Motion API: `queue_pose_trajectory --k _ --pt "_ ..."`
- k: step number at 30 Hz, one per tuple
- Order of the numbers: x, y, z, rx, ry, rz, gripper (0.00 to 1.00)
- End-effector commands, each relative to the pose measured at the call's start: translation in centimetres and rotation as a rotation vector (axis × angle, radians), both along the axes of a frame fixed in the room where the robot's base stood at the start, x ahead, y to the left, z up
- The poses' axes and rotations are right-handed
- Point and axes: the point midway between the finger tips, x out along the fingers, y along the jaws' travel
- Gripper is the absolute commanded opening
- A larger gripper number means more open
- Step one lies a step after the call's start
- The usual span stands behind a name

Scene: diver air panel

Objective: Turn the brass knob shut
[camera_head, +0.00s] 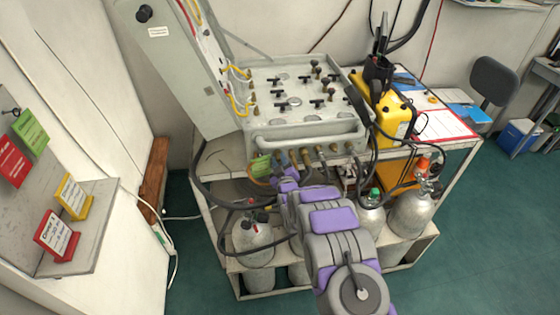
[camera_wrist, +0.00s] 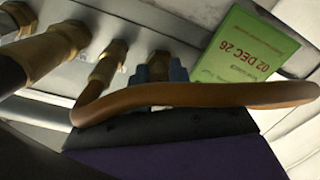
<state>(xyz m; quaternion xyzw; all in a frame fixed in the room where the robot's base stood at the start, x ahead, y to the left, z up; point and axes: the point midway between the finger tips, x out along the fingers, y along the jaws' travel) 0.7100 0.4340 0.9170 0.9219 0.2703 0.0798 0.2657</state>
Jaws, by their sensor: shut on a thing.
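A brass knob (camera_wrist: 158,66) at the underside of the grey panel shows between the blue fingertips of my gripper (camera_wrist: 160,74) in the wrist view. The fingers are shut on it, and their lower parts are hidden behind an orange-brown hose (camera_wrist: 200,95). In the head view, my gripper (camera_head: 287,180) is at the front lower left edge of the air panel (camera_head: 300,128), below the row of brass fittings. The grip itself is too small to make out there.
A green dated tag (camera_wrist: 245,50) hangs right beside the grip. Other brass fittings with hoses (camera_wrist: 105,65) sit close on the left. Grey cylinders (camera_head: 253,240) stand on the cart's lower shelf below my arm. A yellow case (camera_head: 385,105) stands right of the panel.

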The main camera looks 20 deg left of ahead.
Motion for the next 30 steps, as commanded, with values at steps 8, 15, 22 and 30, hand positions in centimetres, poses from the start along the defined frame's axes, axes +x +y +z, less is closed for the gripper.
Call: queue_pose_trajectory --k 8,15,22,30 --pt "-0.13 0.22 0.13 0.21 0.13 0.005 0.0" --pt "-0.17 0.23 0.03 0.404 0.252 0.004 0.0" --pt "-0.19 0.22 0.09 0.585 0.364 0.003 0.0" --pt "-0.19 0.23 -0.02 0.756 0.469 0.003 0.0"
